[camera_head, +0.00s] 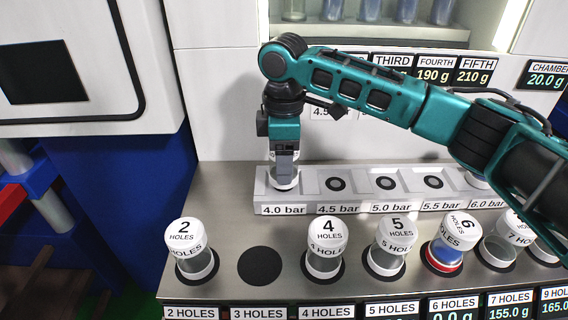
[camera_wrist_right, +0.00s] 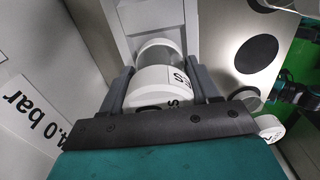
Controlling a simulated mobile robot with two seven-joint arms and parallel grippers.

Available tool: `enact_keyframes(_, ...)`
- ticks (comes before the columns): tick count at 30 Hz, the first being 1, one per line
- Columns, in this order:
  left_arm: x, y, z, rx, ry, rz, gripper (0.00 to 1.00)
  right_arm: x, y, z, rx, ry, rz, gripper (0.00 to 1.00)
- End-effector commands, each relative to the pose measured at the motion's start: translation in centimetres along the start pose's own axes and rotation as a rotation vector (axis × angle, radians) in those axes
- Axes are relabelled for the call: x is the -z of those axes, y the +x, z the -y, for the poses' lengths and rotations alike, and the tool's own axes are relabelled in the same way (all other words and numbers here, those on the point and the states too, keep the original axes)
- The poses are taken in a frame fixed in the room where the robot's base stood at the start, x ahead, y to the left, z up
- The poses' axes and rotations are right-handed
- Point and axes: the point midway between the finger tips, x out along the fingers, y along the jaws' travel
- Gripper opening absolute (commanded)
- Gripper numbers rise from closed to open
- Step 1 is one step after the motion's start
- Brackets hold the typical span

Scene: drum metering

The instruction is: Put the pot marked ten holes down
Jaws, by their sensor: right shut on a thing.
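My right gripper (camera_head: 284,165) points down at the 4.0 bar place of the grey holder row (camera_head: 308,184). It is shut on a white-capped pot (camera_head: 284,182), which is at that place; I cannot tell whether its base touches the holder. In the right wrist view the held pot (camera_wrist_right: 164,88) has a clear body and sits between the two grey fingers. Its label shows only in part, so I cannot read its number. I see no pot that clearly reads ten holes. My left gripper is not in view.
Pots marked 2 (camera_head: 194,262), 4 (camera_head: 325,262), 5 (camera_head: 388,258) and 6 (camera_head: 446,254) stand along the front. The dark 3 holes spot (camera_head: 260,266) is empty. The 4.5, 5.0 and 5.5 bar places show no pots. My right arm covers part of the right side.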

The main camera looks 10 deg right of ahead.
Motion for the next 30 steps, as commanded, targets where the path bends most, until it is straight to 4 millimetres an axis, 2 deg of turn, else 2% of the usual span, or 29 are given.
enact_keyframes(3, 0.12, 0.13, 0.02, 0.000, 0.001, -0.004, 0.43, -0.03, 1.00, -0.03, -0.001, 0.000, 0.000, 0.23)
enact_keyframes(14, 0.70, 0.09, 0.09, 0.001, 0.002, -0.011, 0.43, 0.00, 1.19, -0.01, 0.000, 0.000, -0.001, 0.23)
enact_keyframes(15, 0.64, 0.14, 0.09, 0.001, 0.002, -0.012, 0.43, 0.00, 1.30, -0.01, 0.000, 0.000, 0.000, 0.63)
enact_keyframes(22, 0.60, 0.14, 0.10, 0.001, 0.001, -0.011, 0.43, 0.01, 1.29, -0.01, 0.000, 0.000, 0.000, 0.85)
enact_keyframes(30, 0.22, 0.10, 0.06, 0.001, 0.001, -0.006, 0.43, 0.01, 1.23, -0.02, -0.001, 0.000, 0.000, 0.86)
